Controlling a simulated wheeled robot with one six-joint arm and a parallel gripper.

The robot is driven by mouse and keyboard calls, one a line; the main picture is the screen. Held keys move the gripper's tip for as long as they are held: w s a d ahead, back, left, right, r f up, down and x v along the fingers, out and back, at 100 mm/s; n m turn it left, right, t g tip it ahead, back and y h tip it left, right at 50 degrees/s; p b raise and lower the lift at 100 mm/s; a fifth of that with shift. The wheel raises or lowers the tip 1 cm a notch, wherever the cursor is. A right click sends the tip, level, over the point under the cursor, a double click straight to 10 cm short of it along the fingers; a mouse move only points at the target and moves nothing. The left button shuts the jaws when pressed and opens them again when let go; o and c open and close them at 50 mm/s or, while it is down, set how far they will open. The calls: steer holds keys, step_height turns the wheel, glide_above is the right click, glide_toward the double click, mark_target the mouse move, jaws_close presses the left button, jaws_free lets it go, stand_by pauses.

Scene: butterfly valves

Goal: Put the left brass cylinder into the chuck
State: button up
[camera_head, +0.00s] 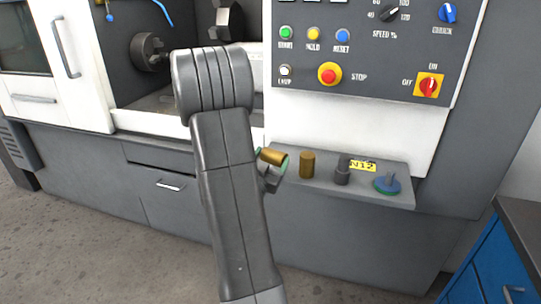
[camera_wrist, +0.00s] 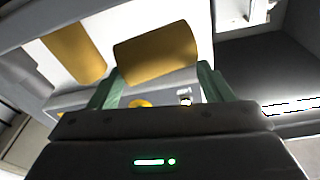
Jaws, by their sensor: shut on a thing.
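A brass cylinder (camera_head: 271,156) is held tilted, nearly on its side, in my gripper (camera_head: 273,160) by the shelf's left end. The dark chuck (camera_head: 146,51) is inside the machine opening at upper left, well away from my gripper. My arm hides part of the opening and shelf.
The grey shelf (camera_head: 330,189) also carries a dark stepped part (camera_head: 342,172), a yellow label (camera_head: 363,166) and a blue round handle piece (camera_head: 387,184). A control panel (camera_head: 370,50) with buttons is above. Another dark machine part (camera_head: 228,20) is right of the chuck.

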steer(key=shift+f, duration=1.55)
steer(key=shift+f+b, duration=0.15)
steer(key=shift+b, duration=0.25)
steer(key=o, duration=2)
steer(key=shift+o, duration=0.2)
steer(key=b+v, duration=0.1)
steer(key=v, duration=1.1)
